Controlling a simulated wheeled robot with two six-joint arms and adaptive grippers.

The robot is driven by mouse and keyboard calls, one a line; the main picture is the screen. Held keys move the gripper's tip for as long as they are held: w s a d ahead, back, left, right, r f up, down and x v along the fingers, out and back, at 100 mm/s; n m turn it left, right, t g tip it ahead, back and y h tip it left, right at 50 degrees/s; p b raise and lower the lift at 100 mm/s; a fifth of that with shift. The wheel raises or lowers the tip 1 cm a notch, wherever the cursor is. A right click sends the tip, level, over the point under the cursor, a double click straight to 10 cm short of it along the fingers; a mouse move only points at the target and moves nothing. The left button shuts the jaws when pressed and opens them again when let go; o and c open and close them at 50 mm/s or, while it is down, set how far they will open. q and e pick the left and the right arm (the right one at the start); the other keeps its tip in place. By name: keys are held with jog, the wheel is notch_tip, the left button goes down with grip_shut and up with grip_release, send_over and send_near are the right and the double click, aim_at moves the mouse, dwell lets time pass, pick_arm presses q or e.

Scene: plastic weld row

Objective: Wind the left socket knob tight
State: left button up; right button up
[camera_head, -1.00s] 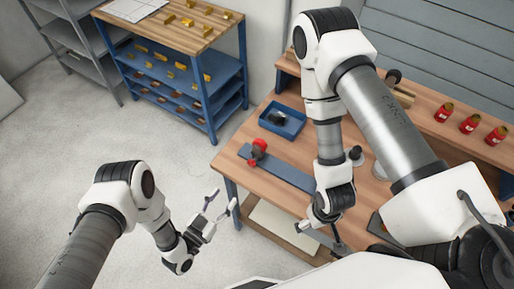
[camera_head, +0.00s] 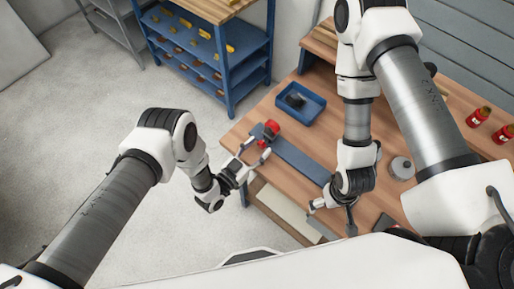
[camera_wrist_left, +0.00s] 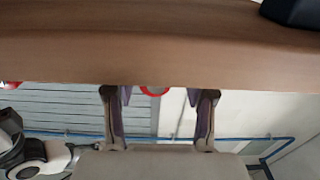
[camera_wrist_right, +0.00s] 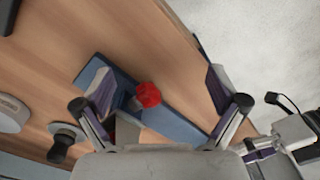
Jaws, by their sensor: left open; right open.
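A red knob (camera_head: 271,129) sits at the left end of a blue-grey bar (camera_head: 303,161) on the wooden bench. My left gripper (camera_head: 254,151) is open and empty, just in front of the knob near the bench's left edge. In the left wrist view, the bench edge (camera_wrist_left: 120,50) spans the top and a small red ring (camera_wrist_left: 155,91) shows between the open fingers. My right gripper (camera_head: 331,214) is open and empty by the bench's front edge. Its wrist view shows the red knob (camera_wrist_right: 148,95) on the bar (camera_wrist_right: 165,115), some distance beyond the fingers.
A blue tray (camera_head: 300,103) with a dark item stands behind the bar. Red jars (camera_head: 479,117) stand at the back right. A round grey object (camera_head: 401,168) lies right of my right arm. A blue shelf rack (camera_head: 232,62) stands behind left. The floor at left is clear.

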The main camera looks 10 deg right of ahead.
pick_arm(q)
grip_shut()
pick_arm(e)
jog(key=shift+s, duration=0.1)
pick_arm(q)
jog(key=shift+s, duration=0.1)
jog(key=shift+m, duration=0.4)
jog(key=m, duration=0.2)
jog(key=shift+m, duration=2.1)
